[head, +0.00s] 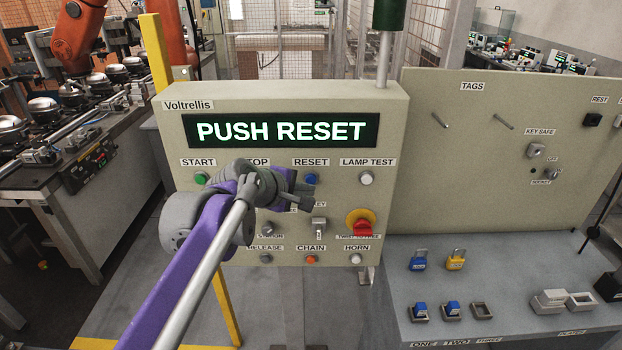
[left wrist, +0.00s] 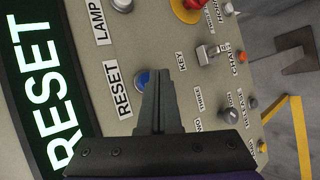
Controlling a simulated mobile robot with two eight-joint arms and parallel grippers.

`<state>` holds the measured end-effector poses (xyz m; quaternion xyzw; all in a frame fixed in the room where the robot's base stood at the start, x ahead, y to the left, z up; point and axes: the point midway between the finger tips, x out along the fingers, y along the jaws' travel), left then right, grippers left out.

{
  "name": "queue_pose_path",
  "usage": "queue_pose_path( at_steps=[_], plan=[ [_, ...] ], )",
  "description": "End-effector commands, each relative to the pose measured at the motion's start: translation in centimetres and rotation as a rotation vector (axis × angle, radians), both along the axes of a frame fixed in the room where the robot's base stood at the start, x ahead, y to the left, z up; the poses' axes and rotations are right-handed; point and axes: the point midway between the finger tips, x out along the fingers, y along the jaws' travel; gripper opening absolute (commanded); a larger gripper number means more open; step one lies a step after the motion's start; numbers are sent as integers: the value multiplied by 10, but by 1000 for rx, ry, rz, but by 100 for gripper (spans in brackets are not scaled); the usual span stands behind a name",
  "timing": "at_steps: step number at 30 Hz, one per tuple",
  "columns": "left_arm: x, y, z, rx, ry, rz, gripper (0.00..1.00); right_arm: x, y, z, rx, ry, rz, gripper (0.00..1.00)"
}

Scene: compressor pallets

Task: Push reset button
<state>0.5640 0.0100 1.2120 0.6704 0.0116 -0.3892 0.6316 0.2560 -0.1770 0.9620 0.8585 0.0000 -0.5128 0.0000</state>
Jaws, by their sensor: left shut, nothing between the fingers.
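The blue reset button (head: 310,179) sits under the RESET label on a beige control panel (head: 285,95), whose display (head: 281,132) reads PUSH RESET. My left gripper (head: 307,192) is shut and empty in front of the panel, its tips close to the button's lower side. In the left wrist view the closed fingers (left wrist: 159,78) overlap the blue button (left wrist: 142,77) and hide part of it. I cannot tell whether they touch it. My left gripper and arm hide the stop button and parts of nearby labels. My right gripper is not in view.
The green start button (head: 201,178), lamp test button (head: 366,178), key switch (head: 319,226) and red emergency stop (head: 361,224) surround the reset button. A grey bench (head: 520,335) with padlocks stands at the right. A yellow post (head: 157,62) rises at the panel's left.

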Motion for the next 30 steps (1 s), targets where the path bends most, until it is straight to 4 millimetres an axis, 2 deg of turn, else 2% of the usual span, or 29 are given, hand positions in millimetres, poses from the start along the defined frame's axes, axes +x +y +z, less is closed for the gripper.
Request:
queue_pose_path(
  at_steps=[30],
  plan=[
    [9, 0, 0, 0, 0, 0, 0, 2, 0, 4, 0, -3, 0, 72]
  ],
)
